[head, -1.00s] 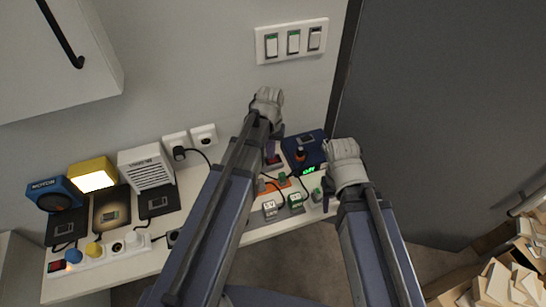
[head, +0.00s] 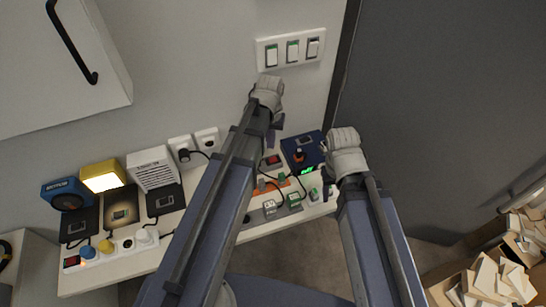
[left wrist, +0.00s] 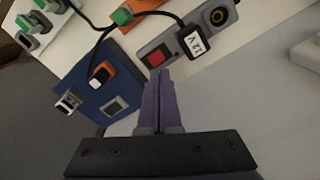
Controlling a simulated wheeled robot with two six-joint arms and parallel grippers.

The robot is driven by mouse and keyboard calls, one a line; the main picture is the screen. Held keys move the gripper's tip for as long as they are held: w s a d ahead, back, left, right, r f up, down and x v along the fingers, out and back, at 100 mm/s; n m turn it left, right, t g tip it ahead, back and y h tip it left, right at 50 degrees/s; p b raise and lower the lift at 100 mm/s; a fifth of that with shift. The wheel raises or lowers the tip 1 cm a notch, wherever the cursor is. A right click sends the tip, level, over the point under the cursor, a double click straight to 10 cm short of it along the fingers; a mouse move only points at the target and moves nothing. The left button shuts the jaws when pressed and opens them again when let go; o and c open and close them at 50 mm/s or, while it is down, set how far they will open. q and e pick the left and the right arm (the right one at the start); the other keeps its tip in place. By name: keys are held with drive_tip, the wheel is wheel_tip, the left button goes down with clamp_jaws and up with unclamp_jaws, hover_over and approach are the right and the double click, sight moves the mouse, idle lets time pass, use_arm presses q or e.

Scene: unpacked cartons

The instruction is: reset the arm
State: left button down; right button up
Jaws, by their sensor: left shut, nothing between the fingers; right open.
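My left gripper (head: 274,138) is in front of the wall above the back of the counter. Its purple fingers show in the left wrist view (left wrist: 160,84), pressed together with nothing between them. In that view the fingertips appear over a grey block with a red switch (left wrist: 156,58), near a blue box (left wrist: 102,92); they look apart from both. My right gripper (head: 327,170) is to the right, by the blue box (head: 302,148) on the counter. Its fingers are small and partly hidden by my wrist; it looks empty.
The white counter (head: 180,225) holds a power strip (head: 112,247), a yellow lamp (head: 101,176), a white heater-like box (head: 152,168) and a blue motor box (head: 67,193). A wall switch panel (head: 290,48) is above. Open cartons (head: 490,280) lie at lower right.

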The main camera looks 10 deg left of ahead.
use_arm(q)
drive_tip(key=s+d+m, duration=0.1)
drive_tip(key=s+d, duration=0.2)
drive_tip(key=s, duration=0.1)
drive_tip(key=s+d+m, duration=0.2)
drive_tip(key=s+d, duration=0.2)
drive_tip(key=s, duration=0.1)
drive_tip(key=s+d+m+y, duration=0.1)
drive_tip(key=s+d, duration=0.2)
drive_tip(key=s, duration=0.2)
drive_tip(key=shift+s+d+r+m, duration=0.1)
drive_tip(key=shift+s+d+m, duration=0.1)
drive_tip(key=shift+d+m, duration=0.1)
